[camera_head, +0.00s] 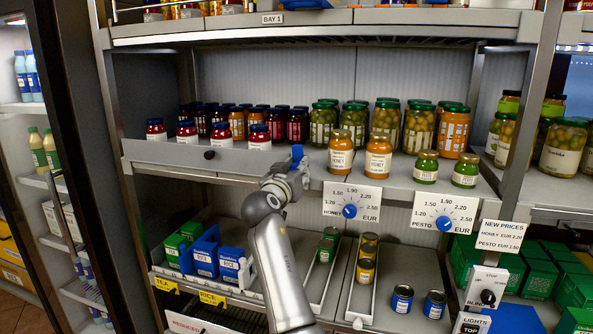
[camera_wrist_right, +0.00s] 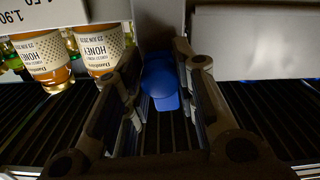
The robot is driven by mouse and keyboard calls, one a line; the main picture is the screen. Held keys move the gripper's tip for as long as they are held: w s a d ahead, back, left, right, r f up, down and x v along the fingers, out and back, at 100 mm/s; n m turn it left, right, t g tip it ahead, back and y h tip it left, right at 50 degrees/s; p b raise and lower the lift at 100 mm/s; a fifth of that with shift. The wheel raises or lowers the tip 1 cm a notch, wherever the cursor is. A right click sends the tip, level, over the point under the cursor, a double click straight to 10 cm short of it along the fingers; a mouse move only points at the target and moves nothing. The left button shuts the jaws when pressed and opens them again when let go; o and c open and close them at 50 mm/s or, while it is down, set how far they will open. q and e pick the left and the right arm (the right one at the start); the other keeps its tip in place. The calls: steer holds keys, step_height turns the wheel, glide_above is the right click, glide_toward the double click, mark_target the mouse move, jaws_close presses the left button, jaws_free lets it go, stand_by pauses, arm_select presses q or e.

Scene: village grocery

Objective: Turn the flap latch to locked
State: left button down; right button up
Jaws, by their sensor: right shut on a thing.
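The flap latch is a small blue handle (camera_head: 297,153) at the right end of a grey flap (camera_head: 240,164) along the middle shelf. It also shows in the right wrist view (camera_wrist_right: 160,82), between the two fingers. My right gripper (camera_head: 293,168) comes up from below and is shut on the latch. The fingers and wrist hide the latch's lower part in the head view. Which way the latch is turned cannot be read clearly. My left gripper is not in view.
Honey jars (camera_head: 341,153) stand just right of the gripper, with red-lidded jars (camera_head: 259,137) behind the flap. A black knob (camera_head: 209,154) sits on the flap. Price dials (camera_head: 349,211) hang below the shelf edge. Blue rice packs (camera_head: 205,252) and tins stand on the lower shelf.

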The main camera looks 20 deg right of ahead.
steer(key=shift+n, duration=0.4)
steer(key=n, duration=0.2)
steer(key=shift+n+p, duration=0.35)
steer(key=shift+n, duration=0.05)
steer(key=n+p, duration=0.1)
steer(key=n, duration=0.3)
steer(key=shift+r+n+p, duration=0.1)
steer(key=shift+n+p, duration=0.2)
steer(key=shift+p, duration=0.05)
steer(key=n+p, duration=0.3)
steer(key=n, duration=0.2)
steer(key=shift+o, duration=0.4)
steer(key=shift+n+p, duration=1.45)
steer(key=shift+n, duration=0.95)
steer(key=shift+f, duration=0.2)
steer(key=o, duration=1)
steer(key=shift+w, duration=0.1)
